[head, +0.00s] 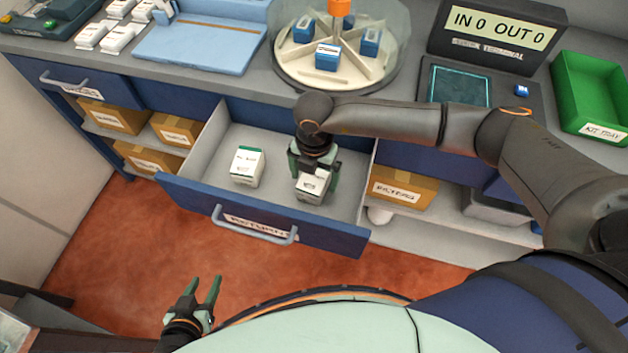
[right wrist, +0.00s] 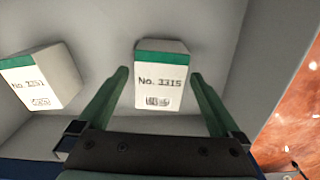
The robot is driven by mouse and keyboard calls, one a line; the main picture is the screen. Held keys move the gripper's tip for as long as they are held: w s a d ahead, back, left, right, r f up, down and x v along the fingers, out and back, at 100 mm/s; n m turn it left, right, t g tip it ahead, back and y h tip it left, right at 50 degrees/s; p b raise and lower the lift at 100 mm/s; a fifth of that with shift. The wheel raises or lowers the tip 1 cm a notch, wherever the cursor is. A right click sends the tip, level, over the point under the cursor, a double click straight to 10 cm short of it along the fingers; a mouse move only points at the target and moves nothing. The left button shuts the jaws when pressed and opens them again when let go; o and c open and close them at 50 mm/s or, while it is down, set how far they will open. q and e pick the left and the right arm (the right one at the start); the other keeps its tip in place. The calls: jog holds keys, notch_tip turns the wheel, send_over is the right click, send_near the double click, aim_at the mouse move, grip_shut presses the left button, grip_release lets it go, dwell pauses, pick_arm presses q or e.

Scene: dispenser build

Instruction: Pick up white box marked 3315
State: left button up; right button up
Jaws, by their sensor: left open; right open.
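The white box marked 3315 (right wrist: 160,80) has a green top band and stands in the open drawer; in the head view this box (head: 312,187) is partly hidden under my right gripper. My right gripper (head: 314,172) is open over it. In the right wrist view the open fingers of the right gripper (right wrist: 162,88) lie on either side of the box, with gaps showing. A second white box with a green top (head: 247,167) stands to the left in the drawer; its number is hard to read in the right wrist view (right wrist: 40,80). My left gripper (head: 205,297) is open and empty above the floor.
The open drawer (head: 200,192) has a blue front with a handle. Above it, the counter carries a round carousel (head: 285,70) with blue boxes, a light blue tray (head: 200,45), a terminal (head: 495,35) and a green kit tray (head: 590,95). Cardboard boxes (head: 403,187) sit on shelves beside the drawer.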

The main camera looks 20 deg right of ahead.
jog(key=shift+f, duration=0.4)
jog(key=shift+c, duration=0.2)
jog(key=shift+r, duration=0.1)
grip_shut()
dwell(0.3)
